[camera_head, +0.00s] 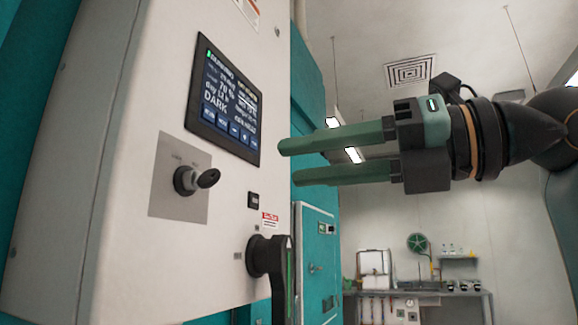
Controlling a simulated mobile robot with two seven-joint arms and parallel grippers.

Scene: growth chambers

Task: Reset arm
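My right gripper (290,162) reaches in from the right, its two long green fingers pointing left toward the white control panel (120,190). The fingers are parallel with a gap between them, and nothing is between them. The fingertips are in front of the panel's right edge, near the screen; I cannot tell the exact distance. My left gripper is not in view.
The panel carries a lit screen (226,104) reading DARK, a key switch (190,180) with a key, and a black rotary handle (270,257). A teal cabinet (316,262) stands behind. A bench (420,294) with equipment is at the back.

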